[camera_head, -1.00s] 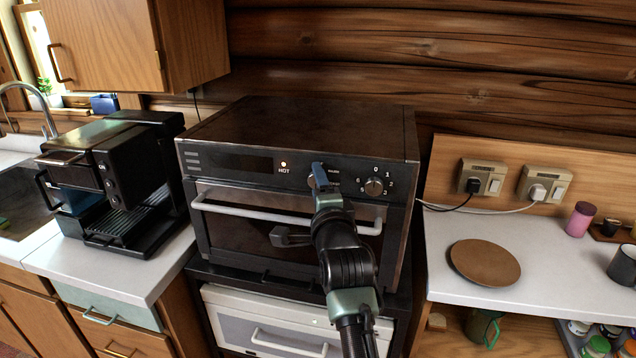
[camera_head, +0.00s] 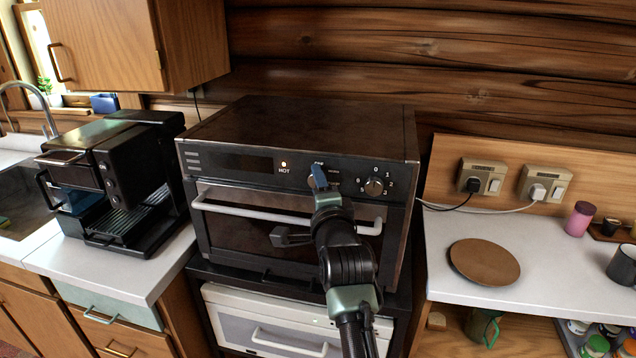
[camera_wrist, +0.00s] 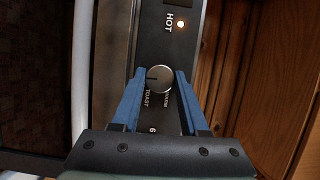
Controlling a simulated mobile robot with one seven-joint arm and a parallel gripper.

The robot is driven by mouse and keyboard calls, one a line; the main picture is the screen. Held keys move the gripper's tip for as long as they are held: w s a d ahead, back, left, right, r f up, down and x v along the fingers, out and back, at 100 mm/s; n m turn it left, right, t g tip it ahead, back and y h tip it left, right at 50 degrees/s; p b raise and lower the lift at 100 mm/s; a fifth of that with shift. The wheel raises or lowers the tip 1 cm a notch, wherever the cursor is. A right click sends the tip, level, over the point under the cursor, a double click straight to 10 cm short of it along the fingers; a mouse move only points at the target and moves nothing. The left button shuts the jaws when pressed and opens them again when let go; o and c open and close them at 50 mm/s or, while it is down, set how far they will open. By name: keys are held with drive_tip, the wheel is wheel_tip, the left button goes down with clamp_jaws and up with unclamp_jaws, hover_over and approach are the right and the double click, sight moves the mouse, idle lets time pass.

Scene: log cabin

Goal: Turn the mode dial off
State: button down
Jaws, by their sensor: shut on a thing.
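The mode dial (camera_wrist: 158,79) is a small round silver knob on the oven's dark control panel (camera_wrist: 165,112). In the wrist view a dark mark on its face points left, and the word TOAST is printed just below it. My gripper (camera_wrist: 159,76) has a blue finger on either side of the knob and is shut on it. In the head view my gripper (camera_head: 319,174) reaches up to the panel and hides most of the dial. The oven (camera_head: 298,115) is dark with a light door handle.
A numbered dial (camera_head: 374,186) sits to the right on the panel, and a lit HOT lamp (camera_head: 283,164) to the left. The oven handle (camera_head: 285,207) runs below. A coffee machine (camera_head: 120,170) stands left; a brown plate (camera_head: 484,261) lies on the right counter.

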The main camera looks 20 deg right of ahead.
drive_tip(key=n+g+h, duration=0.2)
drive_tip(key=n, duration=0.4)
drive_tip(key=n+g+h, duration=0.3)
drive_tip(key=n, duration=0.3)
drive_tip(key=a+n+g+h, duration=0.1)
drive_tip(key=n+g+h, duration=0.1)
drive_tip(key=n, duration=0.5)
drive_tip(key=shift+w+r+g+h, duration=0.1)
drive_tip(key=shift+w+g+h, duration=0.2)
drive_tip(key=shift+g, duration=0.1)
drive_tip(key=n+h+b, duration=0.2)
drive_tip(key=n, duration=0.2)
drive_tip(key=shift+b, duration=0.35)
drive_tip(key=shift+n+h+b, duration=0.7)
drive_tip(key=shift+n+h, duration=0.1)
drive_tip(key=shift+n, duration=0.9)
drive_tip(key=c, duration=0.7)
unclamp_jaws()
